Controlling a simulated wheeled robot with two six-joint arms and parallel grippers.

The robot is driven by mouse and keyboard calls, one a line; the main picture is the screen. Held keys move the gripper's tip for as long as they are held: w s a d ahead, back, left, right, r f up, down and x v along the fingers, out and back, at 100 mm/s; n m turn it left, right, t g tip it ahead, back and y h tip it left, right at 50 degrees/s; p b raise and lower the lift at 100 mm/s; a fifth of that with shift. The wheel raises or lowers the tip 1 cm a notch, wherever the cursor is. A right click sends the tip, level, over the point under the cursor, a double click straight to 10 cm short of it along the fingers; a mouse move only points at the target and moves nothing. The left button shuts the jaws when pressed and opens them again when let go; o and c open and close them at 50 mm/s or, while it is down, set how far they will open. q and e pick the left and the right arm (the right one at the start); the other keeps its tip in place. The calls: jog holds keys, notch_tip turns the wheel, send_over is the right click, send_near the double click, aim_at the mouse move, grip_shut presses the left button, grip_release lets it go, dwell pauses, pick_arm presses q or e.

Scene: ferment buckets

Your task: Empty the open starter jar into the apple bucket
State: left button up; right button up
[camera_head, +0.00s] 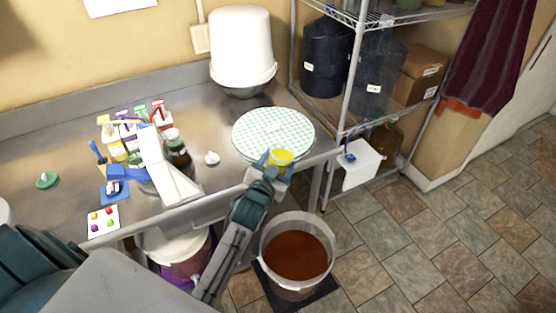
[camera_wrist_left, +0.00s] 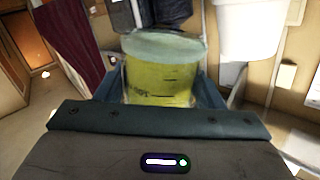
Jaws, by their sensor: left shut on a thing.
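My left gripper (camera_head: 270,168) is shut on a small jar (camera_head: 281,157) with yellow contents, held near the front right edge of the steel table. In the left wrist view the jar (camera_wrist_left: 160,78) sits between the fingers, with a pale top and yellow sides; its marks are too blurred to read. An open bucket (camera_head: 327,262) with red-brown contents stands on a dark mat on the floor, below and right of the jar. Another bucket (camera_head: 172,245) with purple at its base stands partly under the table, partly hidden by my arm. My right gripper is not in view.
A green checked round cloth (camera_head: 273,132) lies on the table behind the jar. A white upturned bucket (camera_head: 241,45) stands at the back. A wire shelf (camera_head: 353,60) stands right; floor beyond the bucket is clear.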

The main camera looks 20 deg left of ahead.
pick_arm(q)
notch_tip(320, 180, down, 7)
jog(key=b, duration=0.5)
jog(key=shift+r, duration=0.2)
notch_tip(320, 180, down, 24)
jog(key=m+g+b, duration=0.1)
jog(key=m+b, duration=0.2)
jog(key=b, duration=1.2)
jog(key=shift+a+r+y, duration=0.2)
jog(key=shift+a+y, duration=0.1)
dwell(2.5)
